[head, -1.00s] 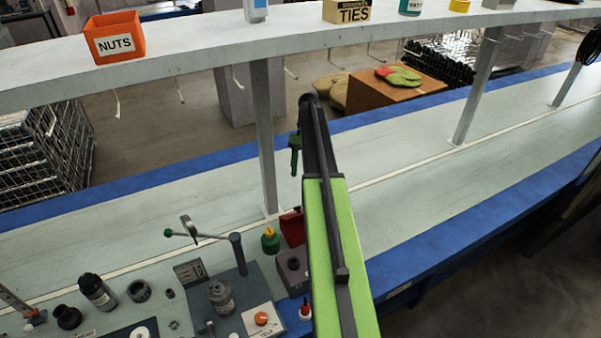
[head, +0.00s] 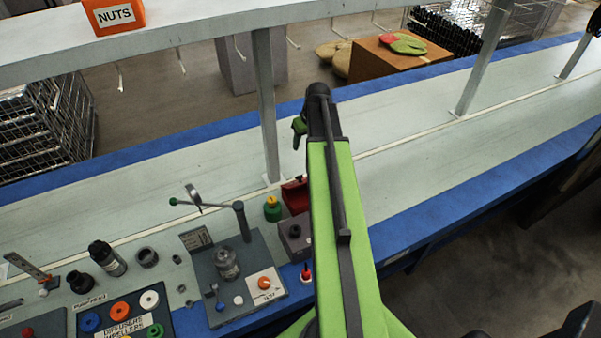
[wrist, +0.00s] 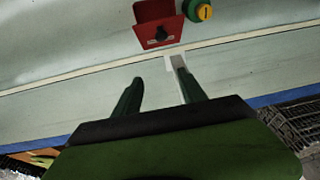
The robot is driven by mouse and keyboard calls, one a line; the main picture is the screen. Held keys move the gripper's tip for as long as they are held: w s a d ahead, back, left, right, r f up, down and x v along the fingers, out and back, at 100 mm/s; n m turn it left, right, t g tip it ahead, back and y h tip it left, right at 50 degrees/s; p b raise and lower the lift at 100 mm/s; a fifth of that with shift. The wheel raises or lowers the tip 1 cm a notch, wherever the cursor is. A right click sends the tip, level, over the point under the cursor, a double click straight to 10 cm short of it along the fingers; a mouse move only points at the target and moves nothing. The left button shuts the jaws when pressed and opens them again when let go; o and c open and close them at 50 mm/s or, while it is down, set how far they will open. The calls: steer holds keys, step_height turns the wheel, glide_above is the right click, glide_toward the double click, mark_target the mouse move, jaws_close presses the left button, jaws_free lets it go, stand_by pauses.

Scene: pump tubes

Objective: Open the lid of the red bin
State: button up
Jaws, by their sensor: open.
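The red bin (head: 294,192) stands on the bench beside the post's foot, partly hidden behind my arm in the head view. In the wrist view the red bin (wrist: 152,12) is at the top, with a black knob (wrist: 161,33) on its near part. I cannot tell clearly whether its lid is raised. My gripper (wrist: 161,77) is open and empty, its two dark green fingers apart and pointing toward the bin without touching it. In the head view my gripper (head: 299,130) shows small beyond the bin, above the bench.
A green and yellow round part (head: 272,208) stands close beside the bin. The grey post (head: 266,105) rises near it to the shelf (head: 200,32). A fixture with a lever (head: 226,275) and several small parts crowd the left. The bench (head: 440,165) to the right is clear.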

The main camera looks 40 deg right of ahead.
steer(key=s+a+t, duration=0.1)
steer(key=s+a, duration=0.3)
steer(key=s, duration=0.2)
steer(key=b, duration=1.7)
glide_toward(299, 176)
steer(key=shift+h, duration=0.4)
steer(key=x, duration=0.9)
steer(key=shift+a+f, duration=0.2)
steer(key=shift+r, duration=0.1)
jaws_close()
